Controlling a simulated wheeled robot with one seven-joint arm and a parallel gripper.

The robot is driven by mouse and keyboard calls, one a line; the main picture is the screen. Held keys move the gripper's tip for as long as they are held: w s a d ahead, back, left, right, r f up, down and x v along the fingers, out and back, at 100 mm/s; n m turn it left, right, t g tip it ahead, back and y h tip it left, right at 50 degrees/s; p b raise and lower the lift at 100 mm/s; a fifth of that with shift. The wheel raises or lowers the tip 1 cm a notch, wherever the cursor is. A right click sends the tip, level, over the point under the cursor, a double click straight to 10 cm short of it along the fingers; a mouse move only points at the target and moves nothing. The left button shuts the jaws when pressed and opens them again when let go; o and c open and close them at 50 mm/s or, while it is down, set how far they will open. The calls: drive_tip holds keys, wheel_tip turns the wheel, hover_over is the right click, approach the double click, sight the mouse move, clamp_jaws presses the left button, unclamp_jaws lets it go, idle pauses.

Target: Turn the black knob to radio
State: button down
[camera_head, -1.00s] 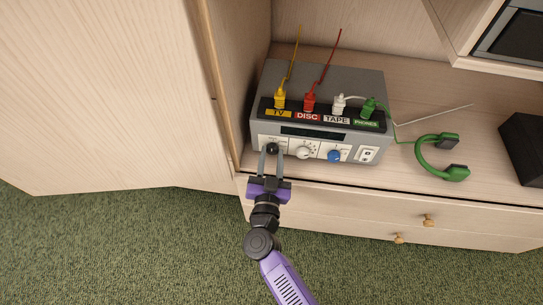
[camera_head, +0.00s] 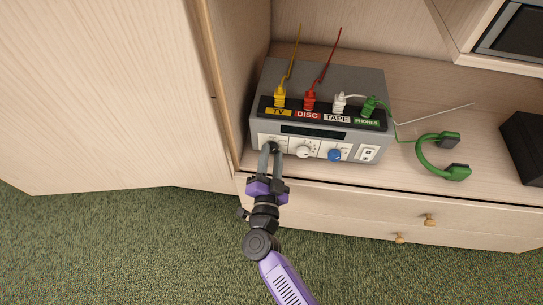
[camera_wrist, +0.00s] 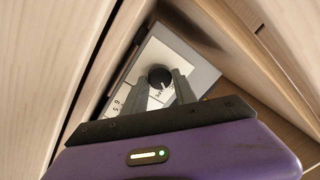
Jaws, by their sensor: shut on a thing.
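The black knob (camera_wrist: 160,77) is at the left end of the grey amplifier's front panel. It is round with a pale pointer mark. In the head view the knob (camera_head: 271,146) is mostly hidden by my fingers. My gripper (camera_head: 270,152) reaches it from the front, and its two fingers are shut on the knob's sides. In the wrist view my gripper (camera_wrist: 162,84) has one finger on each side of the knob and appears rolled relative to the panel. The grey amplifier (camera_head: 348,81) stands on the cabinet shelf. The labels around the knob are too small or covered to read.
A white knob (camera_head: 304,151), a blue knob (camera_head: 334,154) and a white switch (camera_head: 368,153) sit to the right. Yellow, red, white and green plugs stand on top. Green headphones (camera_head: 424,150) lie at right. The cabinet side wall (camera_head: 229,75) is close on the left.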

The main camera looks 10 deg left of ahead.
drive_tip(key=m+b, duration=0.1)
drive_tip(key=m, duration=0.2)
drive_tip(key=m+b, duration=0.1)
drive_tip(key=m, duration=0.2)
drive_tip(key=shift+f+m, duration=0.2)
drive_tip(key=shift+m, duration=0.2)
drive_tip(key=m+h+b, duration=0.1)
drive_tip(key=m+b, duration=0.1)
drive_tip(key=m, duration=0.3)
drive_tip(key=shift+m, duration=0.4)
drive_tip(key=c, duration=1)
unclamp_jaws()
drive_tip(key=s, duration=0.7)
drive_tip(key=shift+s+a+f+p, duration=0.15)
drive_tip(key=shift+s+f+p, duration=0.05)
drive_tip(key=shift+s+p, duration=0.25)
